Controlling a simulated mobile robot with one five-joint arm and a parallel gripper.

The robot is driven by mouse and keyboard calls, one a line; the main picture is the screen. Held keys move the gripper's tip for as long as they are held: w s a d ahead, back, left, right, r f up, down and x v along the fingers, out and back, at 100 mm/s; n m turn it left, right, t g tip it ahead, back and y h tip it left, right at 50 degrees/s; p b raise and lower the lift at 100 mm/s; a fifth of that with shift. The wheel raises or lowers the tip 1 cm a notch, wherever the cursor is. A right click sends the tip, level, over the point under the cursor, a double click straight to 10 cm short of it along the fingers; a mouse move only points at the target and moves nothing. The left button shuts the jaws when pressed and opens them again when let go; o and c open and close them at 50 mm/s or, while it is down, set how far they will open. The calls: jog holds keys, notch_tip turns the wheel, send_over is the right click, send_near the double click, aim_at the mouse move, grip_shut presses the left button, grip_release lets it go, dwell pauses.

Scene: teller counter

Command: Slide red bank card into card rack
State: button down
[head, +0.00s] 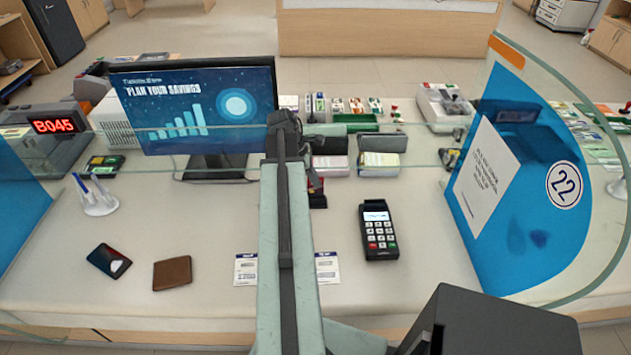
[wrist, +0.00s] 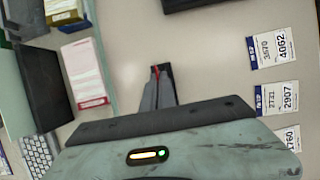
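My gripper (wrist: 160,74) points down over the counter in the wrist view, its dark fingertips close together. A thin red strip between them looks like the red bank card (wrist: 157,73), seen edge-on. In the head view my gripper (head: 317,196) is a small dark shape with a little red, beside my arm and in front of the pink slip stack. Much of the card is hidden by the fingers. I cannot clearly make out the card rack; small upright coloured cards (head: 356,105) stand at the back behind the glass.
A pink slip stack (head: 330,166) and yellow slip stack (head: 379,164) stand behind my gripper. A card terminal (head: 378,232) is to the right, a monitor (head: 196,105) to the left. Glass crosses the counter.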

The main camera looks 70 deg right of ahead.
jog(key=shift+f+b, duration=1.4)
jog(key=shift+f, duration=0.2)
jog(key=c, duration=1.6)
grip_release()
jog(key=shift+r, duration=0.15)
notch_tip(320, 180, up, 7)
jog(key=p, duration=0.7)
jog(key=shift+w, duration=0.15)
